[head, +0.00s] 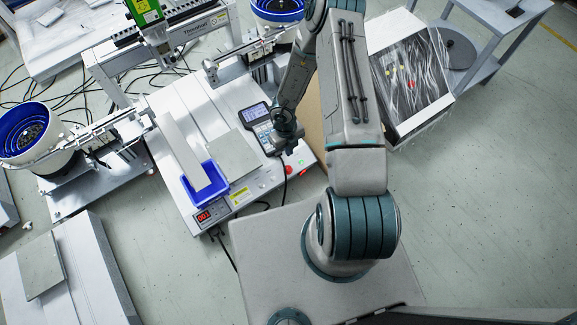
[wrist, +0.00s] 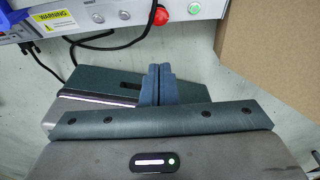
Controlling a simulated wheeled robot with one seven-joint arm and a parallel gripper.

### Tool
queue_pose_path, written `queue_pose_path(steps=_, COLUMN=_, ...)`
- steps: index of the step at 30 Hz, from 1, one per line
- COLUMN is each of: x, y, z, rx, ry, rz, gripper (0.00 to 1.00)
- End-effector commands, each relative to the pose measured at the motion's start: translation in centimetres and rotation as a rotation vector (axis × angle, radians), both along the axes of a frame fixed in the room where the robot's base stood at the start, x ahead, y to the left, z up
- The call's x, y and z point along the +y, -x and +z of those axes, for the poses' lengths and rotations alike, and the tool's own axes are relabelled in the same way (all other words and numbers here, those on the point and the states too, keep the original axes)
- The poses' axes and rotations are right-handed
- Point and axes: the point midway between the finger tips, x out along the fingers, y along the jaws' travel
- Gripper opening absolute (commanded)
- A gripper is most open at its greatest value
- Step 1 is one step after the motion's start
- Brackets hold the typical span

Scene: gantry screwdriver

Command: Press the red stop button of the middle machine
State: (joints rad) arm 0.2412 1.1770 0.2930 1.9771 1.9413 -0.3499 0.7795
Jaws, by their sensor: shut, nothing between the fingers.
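The middle machine (head: 225,110) is a white bench unit with a red number display and a blue tray on top. Its red stop button (head: 288,170) is on the front panel's right end, and it also shows at the top of the wrist view (wrist: 160,16). A green lit button (wrist: 194,8) is just right of it. My gripper (head: 289,148) is by the front right corner of the machine.
A handheld controller (head: 256,125) lies on the machine top, its black cable running past the front panel. A brown board (head: 314,125) stands along the machine's right side. Floor at lower right is clear.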

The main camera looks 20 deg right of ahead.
Motion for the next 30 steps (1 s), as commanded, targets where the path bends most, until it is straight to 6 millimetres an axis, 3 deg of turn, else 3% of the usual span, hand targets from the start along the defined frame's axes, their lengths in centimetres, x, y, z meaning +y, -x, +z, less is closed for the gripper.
queue_pose_path(steps=8, x=0.0, y=0.2, z=-1.2, rx=0.000, ry=-0.001, rz=0.002, gripper=0.00)
queue_pose_path(steps=21, x=-0.4, y=1.2, z=-10.1, rx=0.000, ry=0.000, rz=0.005, gripper=0.00)
queue_pose_path(steps=30, x=0.0, y=0.0, z=-13.4, rx=-0.002, ry=-0.002, rz=0.003, gripper=0.00)
